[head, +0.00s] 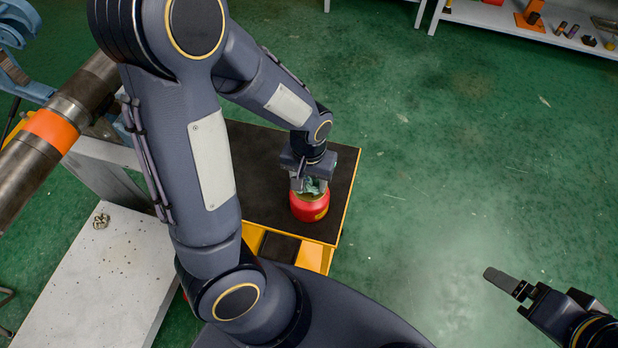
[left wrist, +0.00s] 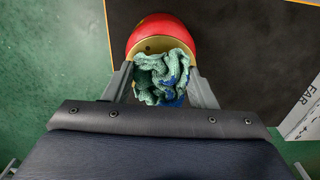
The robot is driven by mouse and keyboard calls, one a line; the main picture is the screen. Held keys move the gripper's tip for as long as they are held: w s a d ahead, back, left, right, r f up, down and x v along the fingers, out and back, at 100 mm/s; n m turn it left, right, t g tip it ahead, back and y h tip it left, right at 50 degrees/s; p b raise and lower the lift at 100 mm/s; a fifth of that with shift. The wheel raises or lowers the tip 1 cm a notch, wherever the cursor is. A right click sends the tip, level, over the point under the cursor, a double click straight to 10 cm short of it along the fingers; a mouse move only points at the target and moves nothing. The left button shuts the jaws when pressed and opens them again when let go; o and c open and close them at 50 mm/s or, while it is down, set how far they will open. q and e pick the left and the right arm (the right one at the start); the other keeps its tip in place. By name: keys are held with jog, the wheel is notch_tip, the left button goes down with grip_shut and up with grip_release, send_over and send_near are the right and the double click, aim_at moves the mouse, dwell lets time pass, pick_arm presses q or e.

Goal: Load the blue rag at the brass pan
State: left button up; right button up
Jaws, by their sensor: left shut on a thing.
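A crumpled teal-green rag with blue patches (left wrist: 163,76) is between the two fingers of my left gripper (left wrist: 162,84), which is shut on it. The rag also shows in the head view (head: 313,186). Right below it is a round red can (head: 309,208) with a brass-yellow inside and rim; it also shows in the left wrist view (left wrist: 158,27). The rag overlaps the can's mouth; I cannot tell how far it is inside. The red can is the only brass-coloured vessel I make out. My right gripper (head: 512,287) is apart at the lower right, seen side-on.
The can stands on a black-topped cart (head: 262,180) with yellow edges. A pale workbench (head: 100,280) with a small metal piece (head: 101,221) is at the left, beside a large pipe (head: 35,160) with an orange band. Open green floor (head: 450,150) lies to the right.

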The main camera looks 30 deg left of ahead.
aim_at(309, 180)
pick_arm(q)
jog(key=shift+r+p, duration=1.95)
jog(key=shift+r, duration=0.65)
jog(key=shift+f, duration=0.1)
